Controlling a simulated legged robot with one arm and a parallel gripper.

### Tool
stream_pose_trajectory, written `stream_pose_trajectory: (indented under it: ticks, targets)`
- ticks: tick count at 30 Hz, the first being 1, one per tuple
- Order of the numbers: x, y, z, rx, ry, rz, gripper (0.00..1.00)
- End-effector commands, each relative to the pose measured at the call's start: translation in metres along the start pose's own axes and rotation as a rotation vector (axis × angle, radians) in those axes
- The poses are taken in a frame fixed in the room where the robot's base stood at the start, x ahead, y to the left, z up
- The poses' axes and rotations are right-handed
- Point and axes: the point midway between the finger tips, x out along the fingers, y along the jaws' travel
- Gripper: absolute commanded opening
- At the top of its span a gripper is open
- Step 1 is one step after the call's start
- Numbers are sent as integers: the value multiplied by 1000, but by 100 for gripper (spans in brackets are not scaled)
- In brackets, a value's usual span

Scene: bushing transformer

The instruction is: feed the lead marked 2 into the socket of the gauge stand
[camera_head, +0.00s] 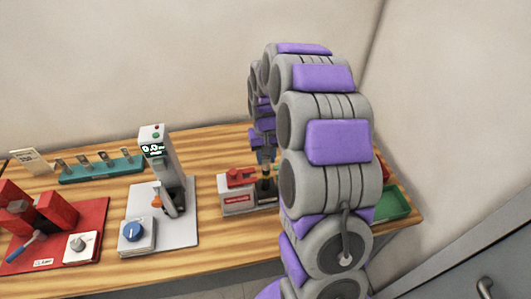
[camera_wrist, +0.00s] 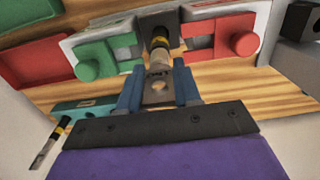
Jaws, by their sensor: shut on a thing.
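My gripper (camera_wrist: 158,88) is shut on the flat metal end of a lead (camera_wrist: 160,60); a blue finger lies on each side. The lead has a yellow and dark band, and its far end meets a dark block between a green and a red clamp. Whether it is inserted there I cannot tell. Its number is not readable. In the head view my arm hides much of this spot, though the lead's dark, banded body (camera_head: 265,185) shows. The upright grey unit with a lit display (camera_head: 160,165), apparently the gauge stand, is on a white plate; its socket is not clear.
A teal rack (camera_head: 100,168) holds several leads at the back left. A red base (camera_head: 60,262) with red blocks is at front left. The red clamp (camera_head: 240,176) sits on a white box. A green tray (camera_head: 392,203) is at the right. Another lead (camera_wrist: 50,145) shows lower left.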

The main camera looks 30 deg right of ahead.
Motion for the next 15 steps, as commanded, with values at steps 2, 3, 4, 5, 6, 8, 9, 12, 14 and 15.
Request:
stream_pose_trajectory:
  ticks: [2, 3, 4, 5, 6, 8, 9, 12, 14, 15]
  targets:
    - [3, 1, -1, -1, 1, 2, 0]
    - [4, 1, -1, -1, 2, 3, 0]
    - [5, 1, -1, -1, 2, 3, 0]
    - [5, 1, -1, -1, 2, 3, 0]
    - [5, 1, -1, -1, 3, 3, 0]
    - [6, 1, -1, -1, 4, 2, 0]
    - [5, 1, -1, -1, 5, 2, 0]
    - [5, 1, -2, -1, 6, 2, 0]
    - [5, 1, -2, -1, 6, 2, 0]
    - [5, 1, -2, -1, 7, 2, 36]
